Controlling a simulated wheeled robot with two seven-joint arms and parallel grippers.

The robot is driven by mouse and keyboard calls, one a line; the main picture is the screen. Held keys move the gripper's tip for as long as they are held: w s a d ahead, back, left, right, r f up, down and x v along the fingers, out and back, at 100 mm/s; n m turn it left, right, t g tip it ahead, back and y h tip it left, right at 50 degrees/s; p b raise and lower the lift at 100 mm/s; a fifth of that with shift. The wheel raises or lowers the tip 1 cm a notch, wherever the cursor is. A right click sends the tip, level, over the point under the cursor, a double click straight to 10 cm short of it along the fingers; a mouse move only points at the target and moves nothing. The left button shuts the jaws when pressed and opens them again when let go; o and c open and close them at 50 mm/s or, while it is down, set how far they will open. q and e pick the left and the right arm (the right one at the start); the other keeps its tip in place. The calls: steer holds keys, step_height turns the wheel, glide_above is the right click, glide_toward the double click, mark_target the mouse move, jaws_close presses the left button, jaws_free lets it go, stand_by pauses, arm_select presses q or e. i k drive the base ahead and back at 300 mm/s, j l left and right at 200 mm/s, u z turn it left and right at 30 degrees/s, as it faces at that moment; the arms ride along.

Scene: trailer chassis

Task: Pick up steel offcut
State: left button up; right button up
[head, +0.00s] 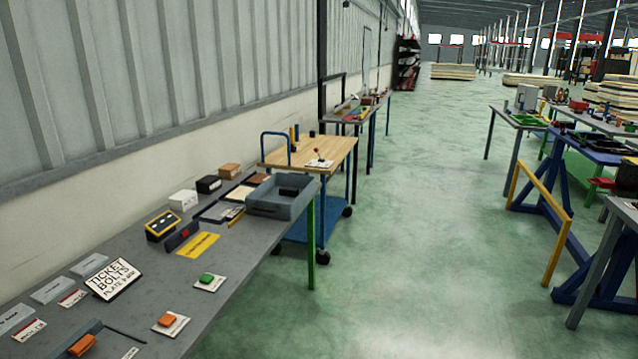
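I cannot pick out a steel offcut for certain in the head view. A grey open bin (263,210) stands at the far right corner of the near grey table (238,262). A small dark block (289,191) shows at the bin; its material is too small to tell. Neither of my grippers is in view.
The near table holds a "TICKET BOLTS" sign (113,279), a yellow label (198,244), a green piece (207,277), an orange piece (167,320) and small boxes. A wooden-topped blue cart (335,150) stands beyond. Green floor (420,230) is clear between it and the right-hand benches.

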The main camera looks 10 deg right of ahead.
mark_target(284, 190)
steer(key=i+l, duration=0.75)
steer(key=i, duration=0.15)
steer(key=i+l, duration=0.75)
steer(key=i, duration=0.15)
steer(key=u, duration=0.05)
